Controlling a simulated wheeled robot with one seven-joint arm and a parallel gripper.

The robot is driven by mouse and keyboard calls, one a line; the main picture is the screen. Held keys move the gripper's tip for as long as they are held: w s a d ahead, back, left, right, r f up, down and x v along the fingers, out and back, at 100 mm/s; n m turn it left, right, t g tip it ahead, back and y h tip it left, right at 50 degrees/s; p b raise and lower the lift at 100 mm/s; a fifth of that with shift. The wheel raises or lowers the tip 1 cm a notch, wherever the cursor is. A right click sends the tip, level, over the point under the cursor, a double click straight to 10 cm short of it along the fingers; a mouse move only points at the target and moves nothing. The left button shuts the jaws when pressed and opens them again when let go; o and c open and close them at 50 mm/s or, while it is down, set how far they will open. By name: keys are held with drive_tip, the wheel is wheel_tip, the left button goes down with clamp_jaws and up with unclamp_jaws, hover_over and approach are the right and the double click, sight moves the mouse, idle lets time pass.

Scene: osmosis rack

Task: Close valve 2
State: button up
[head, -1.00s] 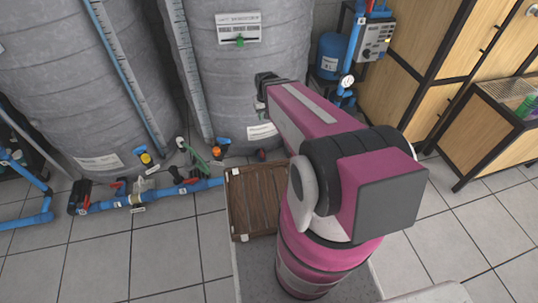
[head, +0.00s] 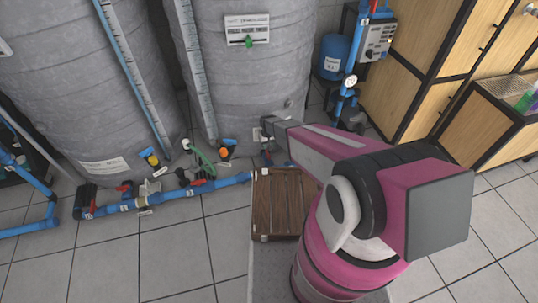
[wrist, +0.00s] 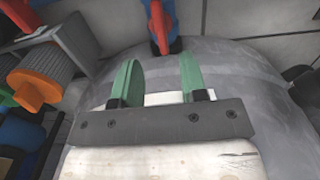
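Several valves with red handles sit along the blue floor pipe (head: 170,196) in the head view, including one red handle (head: 198,183) near its middle. I cannot read which one is valve 2. In the wrist view a red valve handle (wrist: 158,24) on a blue fitting lies ahead of my gripper, just above the gap between the fingers. My gripper (wrist: 161,75) has two green fingers, spread apart with no handle between them. A pale strip shows behind the finger bases. In the head view my arm's end hangs low near the right tank's base; its fingers are hard to make out.
Two grey tanks (head: 245,75) stand behind the pipe. An orange knob (wrist: 36,88) is close on the left in the wrist view. A brown slatted crate (head: 263,235) stands by my base. Wooden cabinets (head: 425,65) are at right; tiled floor is clear at front left.

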sight(268, 153)
wheel_tip(268, 153, down, 8)
drive_tip(key=shift+f, duration=0.15)
clamp_jaws()
